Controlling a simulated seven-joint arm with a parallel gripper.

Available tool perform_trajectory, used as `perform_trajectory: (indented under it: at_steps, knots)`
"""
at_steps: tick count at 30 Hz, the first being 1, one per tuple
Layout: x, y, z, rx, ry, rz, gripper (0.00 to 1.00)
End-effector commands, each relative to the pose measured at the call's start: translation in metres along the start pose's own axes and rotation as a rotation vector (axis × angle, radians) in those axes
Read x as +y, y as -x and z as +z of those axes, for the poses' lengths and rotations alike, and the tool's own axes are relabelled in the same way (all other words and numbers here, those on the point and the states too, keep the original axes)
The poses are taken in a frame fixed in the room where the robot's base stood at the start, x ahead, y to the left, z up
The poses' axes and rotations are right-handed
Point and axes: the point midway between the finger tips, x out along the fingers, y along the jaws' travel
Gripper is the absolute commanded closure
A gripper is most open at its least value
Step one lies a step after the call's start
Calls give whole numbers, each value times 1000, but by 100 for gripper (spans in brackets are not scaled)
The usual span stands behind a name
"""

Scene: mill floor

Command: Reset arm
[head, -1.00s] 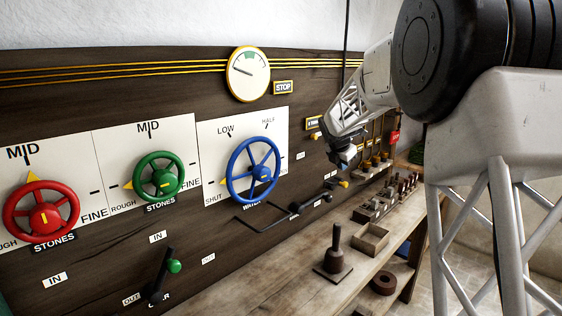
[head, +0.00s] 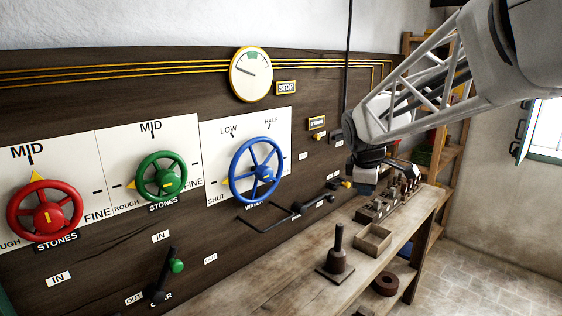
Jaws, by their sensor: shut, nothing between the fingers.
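My arm reaches in from the upper right in the head view. Its white lattice link runs down and left to a dark wrist near the panel. My gripper (head: 367,177) is small and partly hidden by the wrist, above the back part of the wooden bench (head: 270,283). It is shut and holds nothing. It is to the right of the blue handwheel (head: 256,171) and apart from it. Whether it touches anything behind it is hard to see.
The dark panel carries a red handwheel (head: 45,209), a green handwheel (head: 162,177), a green-knobbed lever (head: 169,269) and a round gauge (head: 251,74). On the bench stand a wooden tray (head: 373,241) and a peg on a base (head: 337,255). Shelves stand at the back right.

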Motion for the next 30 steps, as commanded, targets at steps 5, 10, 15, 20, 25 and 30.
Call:
perform_trajectory:
  at_steps: [5,10,15,20,25,30]
  knots:
    - [-50,17,17,13,-186,-22,100]
    - [-98,27,32,20,-364,-49,100]
    - [-145,35,47,25,-542,-75,100]
    - [-191,39,60,26,-709,-103,100]
    - [-240,40,73,22,-886,-134,100]
    - [-285,38,85,15,-1053,-164,100]
